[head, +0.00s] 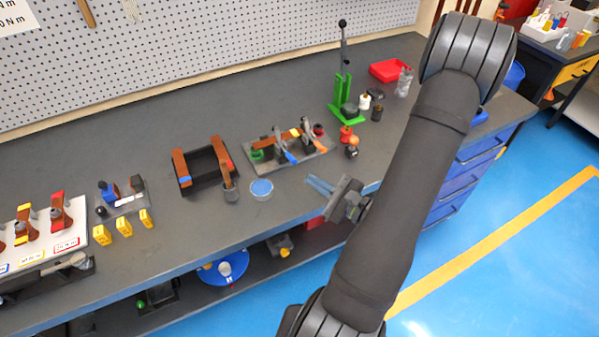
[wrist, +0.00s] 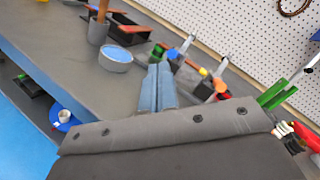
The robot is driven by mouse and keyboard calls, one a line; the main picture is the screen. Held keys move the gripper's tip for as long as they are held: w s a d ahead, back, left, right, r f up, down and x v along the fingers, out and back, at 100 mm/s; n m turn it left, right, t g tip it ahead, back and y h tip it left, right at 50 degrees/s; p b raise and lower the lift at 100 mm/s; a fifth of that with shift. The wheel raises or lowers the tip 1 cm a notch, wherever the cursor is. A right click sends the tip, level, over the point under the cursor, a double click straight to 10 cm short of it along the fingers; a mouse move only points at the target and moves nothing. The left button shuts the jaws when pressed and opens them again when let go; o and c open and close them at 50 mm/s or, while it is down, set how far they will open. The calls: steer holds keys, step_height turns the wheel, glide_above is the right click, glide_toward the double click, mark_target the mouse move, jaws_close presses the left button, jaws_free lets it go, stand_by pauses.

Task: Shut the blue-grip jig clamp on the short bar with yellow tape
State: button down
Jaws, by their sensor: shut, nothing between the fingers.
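The jig (head: 315,153) is a grey plate on the bench with two metal lever clamps. It also shows in the wrist view (wrist: 189,84). The blue-grip clamp (head: 289,156) has its blue handle angled toward the bench front; whether it is shut is too small to tell. A copper-brown bar with yellow tape (head: 294,133) lies at the jig's back, partly hidden by the clamps. My gripper (head: 318,185) has blue-grey fingers, also in the wrist view (wrist: 157,72). They are together and empty, in front of the jig and apart from it.
A blue-topped round cup (head: 262,188) and a black tray with brown bars (head: 204,187) stand left of the jig. A green lever press (head: 345,100) stands behind right, with small bottles and a red tray (head: 389,70). The bench front edge is near my gripper.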

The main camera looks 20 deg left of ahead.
steer(key=shift+s+d+f+m+t+h, duration=0.35)
steer(key=shift+s+m+t+h, duration=0.5)
steer(key=shift+m, duration=0.95)
steer(key=shift+s+d+f+m+t+h, duration=0.3)
steer(key=shift+m+t+h, duration=0.25)
steer(key=shift+m+t, duration=0.95)
steer(key=shift+s+d+f+m+t+h, duration=0.45)
steer(key=shift+m+t+h, duration=0.3)
steer(key=shift+m, duration=1.35)
steer(key=shift+a+r, duration=0.1)
steer(key=shift+a, duration=0.15)
steer(key=shift+x, duration=4.95)
